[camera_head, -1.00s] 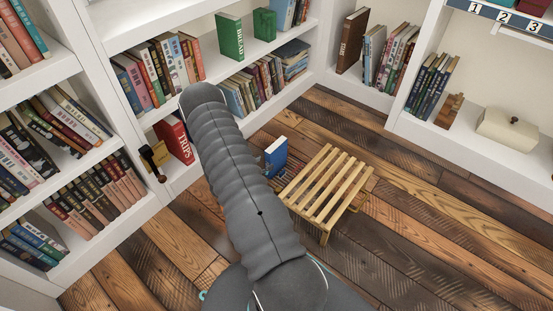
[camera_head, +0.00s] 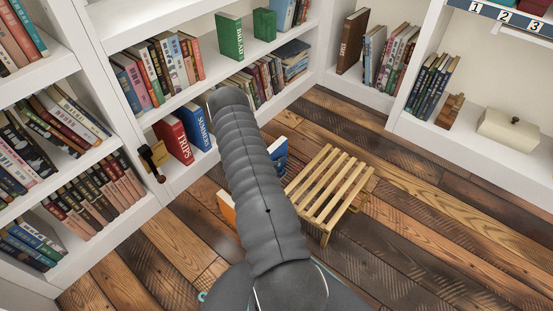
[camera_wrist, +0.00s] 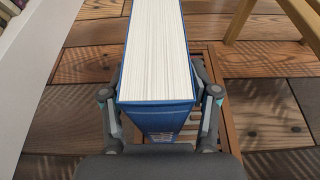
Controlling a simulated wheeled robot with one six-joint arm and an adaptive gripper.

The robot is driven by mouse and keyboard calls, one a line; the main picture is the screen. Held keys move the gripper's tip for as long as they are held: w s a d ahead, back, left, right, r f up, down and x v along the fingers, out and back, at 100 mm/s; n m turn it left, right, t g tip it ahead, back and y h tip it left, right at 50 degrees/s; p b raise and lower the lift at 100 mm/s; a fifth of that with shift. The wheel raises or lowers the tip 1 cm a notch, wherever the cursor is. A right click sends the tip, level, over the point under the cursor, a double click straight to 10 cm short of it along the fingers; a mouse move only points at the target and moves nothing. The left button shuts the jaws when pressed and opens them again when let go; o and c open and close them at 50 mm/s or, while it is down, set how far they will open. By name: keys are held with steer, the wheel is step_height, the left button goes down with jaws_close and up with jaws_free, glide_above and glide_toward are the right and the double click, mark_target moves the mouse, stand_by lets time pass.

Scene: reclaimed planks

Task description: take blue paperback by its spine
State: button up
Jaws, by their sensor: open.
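The blue paperback (camera_wrist: 157,50) stands upright in the wrist view, its white page block on top and its blue spine towards me. In the head view a blue book (camera_head: 279,150) shows partly behind my arm beside the stool, seemingly the same one. My gripper (camera_wrist: 160,92) is open, with one finger on each side of the book's spine end. The fingers look close to the covers; I cannot tell if they touch. In the head view my gripper is hidden behind my arm.
A wooden slatted stool (camera_head: 327,190) stands right of the book. An orange item (camera_head: 227,208) shows left of my arm. The red TRIPS book (camera_head: 174,139) and blue SUMMERS book (camera_head: 196,128) stand on the low shelf. Plank floor (camera_head: 420,215) is clear at right.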

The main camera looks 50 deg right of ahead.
jaws_close()
